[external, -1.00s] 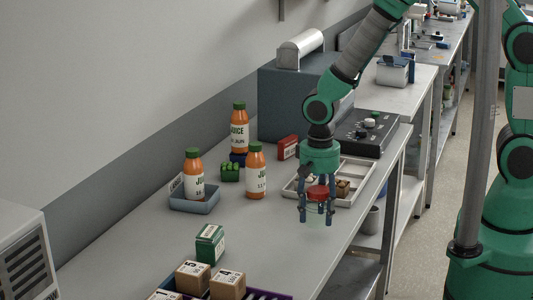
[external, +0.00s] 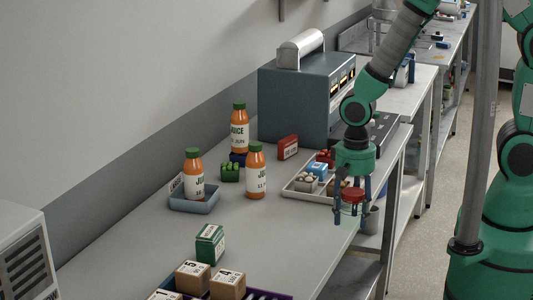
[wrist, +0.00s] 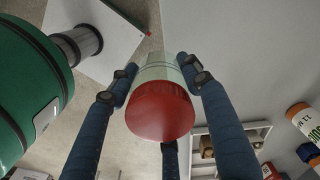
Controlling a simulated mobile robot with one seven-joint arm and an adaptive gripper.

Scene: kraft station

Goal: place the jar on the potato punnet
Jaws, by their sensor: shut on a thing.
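The jar (external: 350,209) is clear pale glass with a red lid. My gripper (external: 352,208) is shut on it and holds it upright, near the counter's right edge, in front of the white tray. In the wrist view the red lid faces the camera and my fingers (wrist: 165,85) are around the jar (wrist: 160,68). Small punnets stand in the tray: one with pale brownish lumps (external: 306,183) and a brown one (external: 333,186) partly behind my gripper. I cannot tell which holds potatoes.
The white tray (external: 300,194) also holds a blue-and-white box (external: 318,170) and a red item. A grey machine (external: 305,100) is behind.

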